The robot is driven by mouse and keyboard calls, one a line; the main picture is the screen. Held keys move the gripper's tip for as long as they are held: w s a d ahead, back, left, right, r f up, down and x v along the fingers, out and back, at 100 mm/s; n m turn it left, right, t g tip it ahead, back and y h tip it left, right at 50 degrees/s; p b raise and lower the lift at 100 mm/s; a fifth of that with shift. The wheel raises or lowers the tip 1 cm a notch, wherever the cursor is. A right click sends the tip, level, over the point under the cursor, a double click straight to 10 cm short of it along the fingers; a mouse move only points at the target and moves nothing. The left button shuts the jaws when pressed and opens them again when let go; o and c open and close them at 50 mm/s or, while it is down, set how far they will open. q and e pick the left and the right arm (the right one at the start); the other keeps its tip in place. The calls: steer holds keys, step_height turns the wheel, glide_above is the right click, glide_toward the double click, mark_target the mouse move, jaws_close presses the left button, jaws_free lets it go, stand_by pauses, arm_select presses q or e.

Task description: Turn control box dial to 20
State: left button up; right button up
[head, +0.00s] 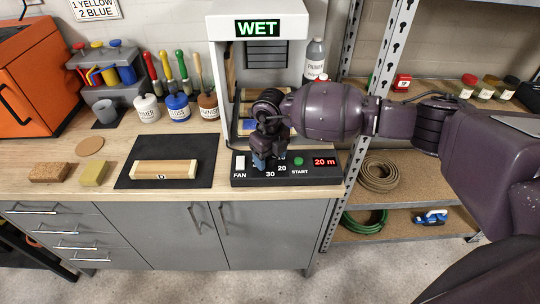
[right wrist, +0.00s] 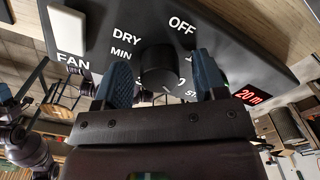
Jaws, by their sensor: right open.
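The control box (head: 238,182) is a black panel at the front of the bench below the cabinet with the green "WET" sign (head: 258,27). Its display (head: 325,162) reads "20 m" in red. The dial (right wrist: 158,68) is a dark round knob in the right wrist view, among the labels DRY, MIN and OFF; its pointer is hard to make out. My right gripper (right wrist: 165,82) is open, with one blue finger on each side of the dial. I cannot tell whether the fingers touch it. In the head view, the right gripper (head: 263,160) hides the dial.
A white FAN switch (head: 240,163) and a green START button (head: 299,161) sit on the panel beside the gripper. A wooden block (head: 165,170) lies on a black mat (head: 205,172) to the left. Jars and brushes stand behind. A metal shelf post (head: 352,160) rises close on the right.

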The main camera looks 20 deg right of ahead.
step_height(320, 180, up, 11)
steer(key=shift+b, duration=0.3)
steer(key=shift+f, duration=0.15)
stand_by(0.5)
